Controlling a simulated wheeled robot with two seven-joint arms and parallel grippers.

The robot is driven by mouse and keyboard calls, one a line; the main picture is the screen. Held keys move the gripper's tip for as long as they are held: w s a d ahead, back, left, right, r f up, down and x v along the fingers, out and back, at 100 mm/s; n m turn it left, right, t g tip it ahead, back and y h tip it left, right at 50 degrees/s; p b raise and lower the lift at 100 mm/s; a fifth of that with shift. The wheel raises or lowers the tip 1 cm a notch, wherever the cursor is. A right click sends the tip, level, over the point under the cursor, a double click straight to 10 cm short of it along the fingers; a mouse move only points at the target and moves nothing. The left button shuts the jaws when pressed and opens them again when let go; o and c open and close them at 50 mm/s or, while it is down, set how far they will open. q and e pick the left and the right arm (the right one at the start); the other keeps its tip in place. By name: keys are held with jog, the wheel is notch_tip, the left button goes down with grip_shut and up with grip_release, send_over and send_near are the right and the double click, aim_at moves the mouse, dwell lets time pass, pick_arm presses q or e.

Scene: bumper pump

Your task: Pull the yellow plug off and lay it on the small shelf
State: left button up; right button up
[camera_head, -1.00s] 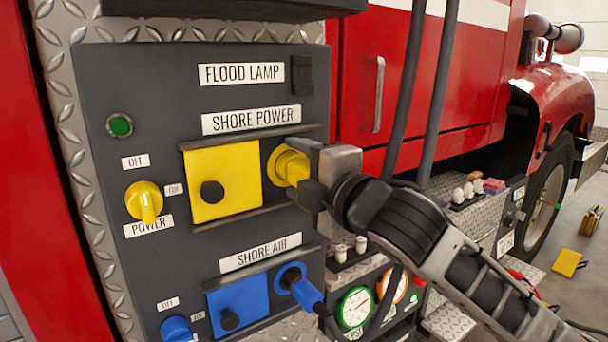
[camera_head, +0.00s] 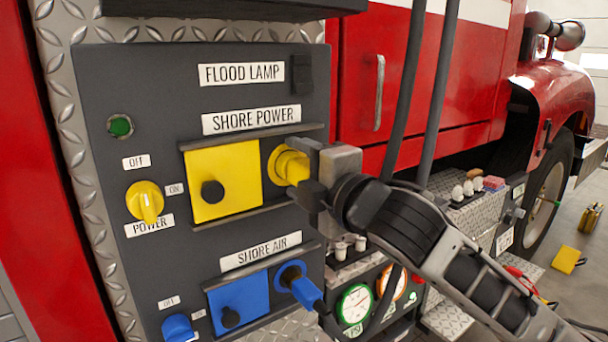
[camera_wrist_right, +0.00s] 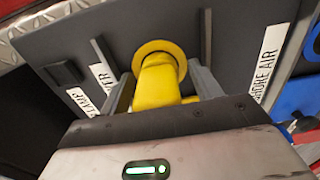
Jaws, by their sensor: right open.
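The yellow plug (camera_head: 292,167) sits in the round yellow shore power socket on the dark panel, right of the yellow sliding cover (camera_head: 225,180). My right gripper (camera_head: 308,170) reaches it from the right, with its fingers around the plug's outer end. In the right wrist view the plug (camera_wrist_right: 157,82) stands between the two open fingers (camera_wrist_right: 165,88), still seated in its ring. Whether either finger touches it I cannot tell. My left gripper is not in view. No small shelf can be clearly made out; ledges with items show at the right.
A blue plug (camera_head: 303,288) sits in the shore air socket below. A yellow power knob (camera_head: 145,201) is at the left. Dark hoses (camera_head: 408,90) hang behind my right arm. A diamond-plate ledge (camera_head: 474,215) holds several small items. Gauges (camera_head: 355,306) are below.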

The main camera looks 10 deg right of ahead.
jog(key=shift+p, duration=0.3)
jog(key=c, duration=1.3)
jog(key=shift+s+d, duration=0.1)
jog(key=shift+s, duration=0.05)
jog(key=shift+p+v, duration=0.5)
jog(key=shift+v, duration=2.3)
